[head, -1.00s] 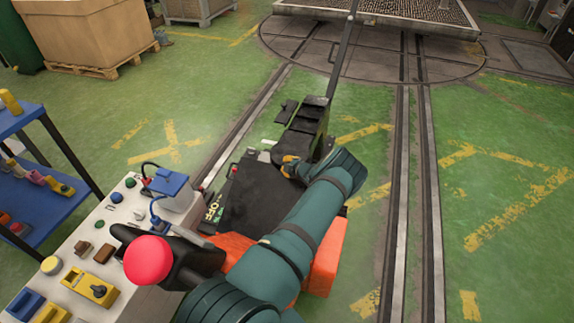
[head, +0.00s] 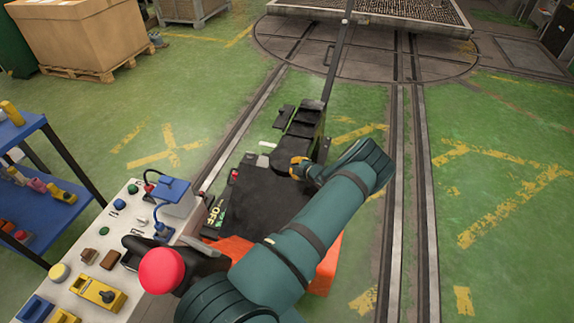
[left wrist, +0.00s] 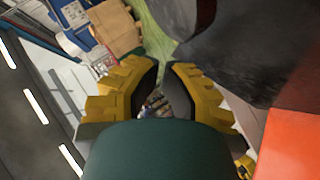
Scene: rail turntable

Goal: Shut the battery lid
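The orange machine (head: 325,265) stands beside the rails in the head view. The flat black panel (head: 262,205) on its top looks like the battery lid; I cannot tell whether it is fully down. A large dark surface (left wrist: 255,45) is close on the right there. My right gripper is out of view.
A control bench (head: 75,275) with a red knob (head: 160,270) near it stands at the lower left, beside a blue shelf (head: 45,210). A black block-like mechanism (head: 300,125) and a long bar (head: 338,55) lie beyond the panel. Green floor is clear at right.

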